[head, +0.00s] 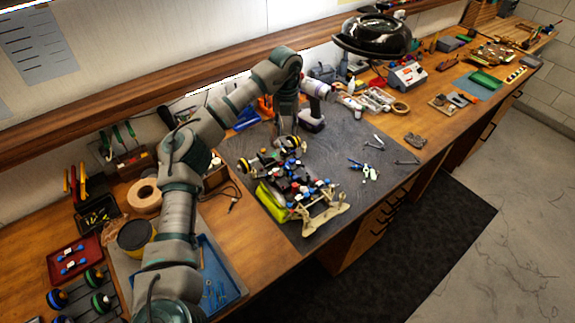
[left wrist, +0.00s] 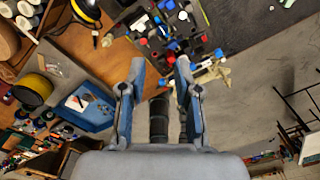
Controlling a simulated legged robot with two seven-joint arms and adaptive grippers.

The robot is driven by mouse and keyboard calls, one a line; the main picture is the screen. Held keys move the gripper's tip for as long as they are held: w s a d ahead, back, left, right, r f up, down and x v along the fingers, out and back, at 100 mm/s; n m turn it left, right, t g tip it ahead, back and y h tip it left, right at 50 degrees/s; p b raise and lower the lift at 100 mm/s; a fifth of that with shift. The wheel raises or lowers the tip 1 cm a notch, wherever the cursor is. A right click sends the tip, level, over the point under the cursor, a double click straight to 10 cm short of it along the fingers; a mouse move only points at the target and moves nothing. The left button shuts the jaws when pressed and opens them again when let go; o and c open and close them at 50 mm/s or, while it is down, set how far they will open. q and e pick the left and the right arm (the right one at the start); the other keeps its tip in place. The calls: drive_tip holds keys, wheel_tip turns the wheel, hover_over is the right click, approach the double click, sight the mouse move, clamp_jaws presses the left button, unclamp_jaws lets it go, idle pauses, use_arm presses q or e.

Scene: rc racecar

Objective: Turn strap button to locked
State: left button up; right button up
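The RC racecar (head: 292,183) sits on the dark grey mat, its body opened to a chassis with red, blue, white and black parts and a yellow-green side. It also shows at the top of the left wrist view (left wrist: 172,32). I cannot pick out the strap button or tell its setting. My left arm reaches over the bench and comes down at the back end of the car. My left gripper (left wrist: 160,62) is open and empty, with its two blue-grey fingers apart and the car beyond the tips. My right gripper does not show.
A drill (head: 313,105) stands behind the car. Pliers (head: 362,168) and small tools lie on the mat to its right. A blue tray (head: 222,275), tape roll (head: 144,195) and red tray (head: 75,258) are at the left.

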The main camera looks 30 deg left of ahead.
use_arm(q)
hover_over(288, 167)
drive_tip(key=f, duration=0.8)
drive_tip(key=shift+s+d+f, duration=0.1)
drive_tip(key=shift+d+f, duration=0.2)
drive_tip(key=shift+f, duration=0.05)
drive_tip(key=f, duration=0.4)
drive_tip(key=shift+a+p, duration=0.35)
drive_tip(key=f, duration=0.3)
drive_tip(key=shift+a, duration=0.4)
drive_tip(key=shift+d+f, duration=0.1)
drive_tip(key=shift+d, duration=0.45)
clamp_jaws()
drive_tip(key=shift+a, duration=0.15)
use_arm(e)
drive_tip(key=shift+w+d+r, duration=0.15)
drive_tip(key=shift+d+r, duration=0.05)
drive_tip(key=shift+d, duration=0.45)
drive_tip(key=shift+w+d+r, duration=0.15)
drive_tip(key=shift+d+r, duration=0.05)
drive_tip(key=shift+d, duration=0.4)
